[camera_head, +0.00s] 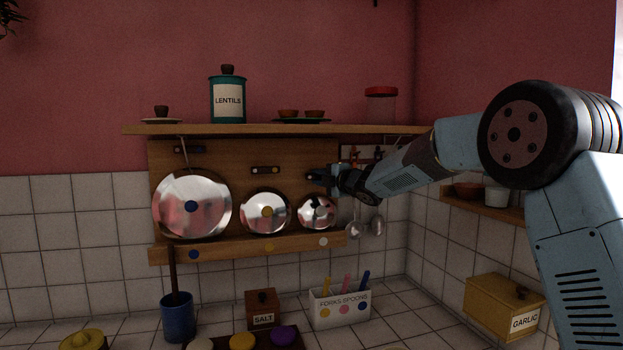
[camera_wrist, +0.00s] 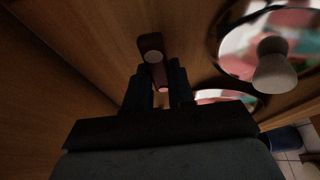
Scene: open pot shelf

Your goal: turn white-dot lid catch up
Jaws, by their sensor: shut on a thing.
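The white-dot lid (camera_head: 317,212) is a small shiny round lid on the wooden back board, right of two larger lids. In the wrist view the lid (camera_wrist: 253,30) is at the upper right with its pale knob (camera_wrist: 273,68) standing out. My gripper (camera_head: 318,178) is at the board just above this lid. In the wrist view the gripper (camera_wrist: 161,88) has its fingers closed on one end of a dark brown catch (camera_wrist: 151,42). The catch has a pale disc and a pink disc. The gripper hides the catch in the head view.
The blue-dot lid (camera_head: 192,205) and yellow-dot lid (camera_head: 265,213) hang to the left, with catches (camera_head: 188,150) (camera_head: 265,170) lying level above them. The shelf (camera_head: 240,129) runs overhead, bearing a lentils jar (camera_head: 228,100). Ladles (camera_head: 356,229) hang close at right.

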